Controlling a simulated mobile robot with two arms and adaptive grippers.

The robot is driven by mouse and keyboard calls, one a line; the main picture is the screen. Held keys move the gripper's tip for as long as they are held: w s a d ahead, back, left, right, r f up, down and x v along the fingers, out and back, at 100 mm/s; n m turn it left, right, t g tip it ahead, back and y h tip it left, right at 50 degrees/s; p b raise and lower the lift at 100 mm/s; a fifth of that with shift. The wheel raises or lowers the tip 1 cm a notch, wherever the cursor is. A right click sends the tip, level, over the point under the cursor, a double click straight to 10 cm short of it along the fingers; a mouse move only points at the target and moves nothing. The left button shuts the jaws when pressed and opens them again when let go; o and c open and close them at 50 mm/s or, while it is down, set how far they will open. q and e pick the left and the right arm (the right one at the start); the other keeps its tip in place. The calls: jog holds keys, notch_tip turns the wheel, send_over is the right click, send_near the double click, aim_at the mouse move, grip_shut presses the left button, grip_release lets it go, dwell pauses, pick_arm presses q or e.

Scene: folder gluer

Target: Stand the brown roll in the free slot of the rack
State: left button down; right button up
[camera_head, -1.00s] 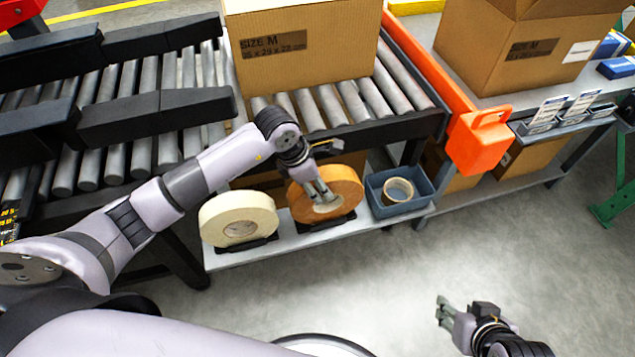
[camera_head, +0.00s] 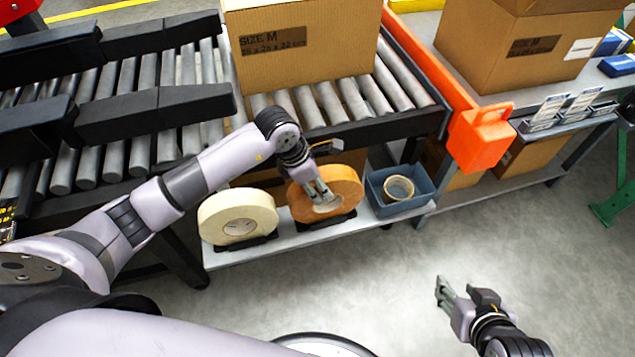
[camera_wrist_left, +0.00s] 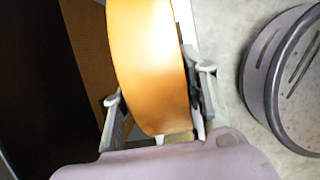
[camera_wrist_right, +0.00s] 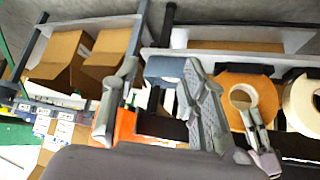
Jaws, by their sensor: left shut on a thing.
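The brown roll (camera_head: 343,186) stands upright in a black rack slot (camera_head: 326,219) on the low shelf, between a cream roll and a grey bin. My left gripper (camera_head: 324,194) is shut on it, one finger on its front face. In the left wrist view the roll (camera_wrist_left: 150,70) sits between the two fingers, one on each side. The roll's lower back is hidden. The cream roll (camera_head: 237,213) stands upright in the slot to the left. My right gripper (camera_head: 458,290) is open and empty, above the floor at the lower right.
The grey-blue bin (camera_head: 408,205) with a small tape roll (camera_head: 398,188) stands on the shelf (camera_head: 222,262) to the right. The roller conveyor (camera_head: 320,115) with a carton (camera_head: 300,45) overhangs the shelf. An orange guard (camera_head: 480,137) is further right.

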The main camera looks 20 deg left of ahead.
pick_arm(q)
jog(key=shift+w+f, duration=0.1)
jog(key=shift+f, duration=0.05)
pick_arm(e)
jog(key=shift+w+a+r+t, duration=0.15)
jog(key=shift+w+r+t, duration=0.35)
jog(key=shift+w, duration=0.4)
pick_arm(q)
jog(key=c, duration=1.2)
grip_release()
jog(key=shift+o, duration=1.6)
pick_arm(e)
jog(key=shift+s, duration=0.2)
jog(key=shift+a+f, duration=0.1)
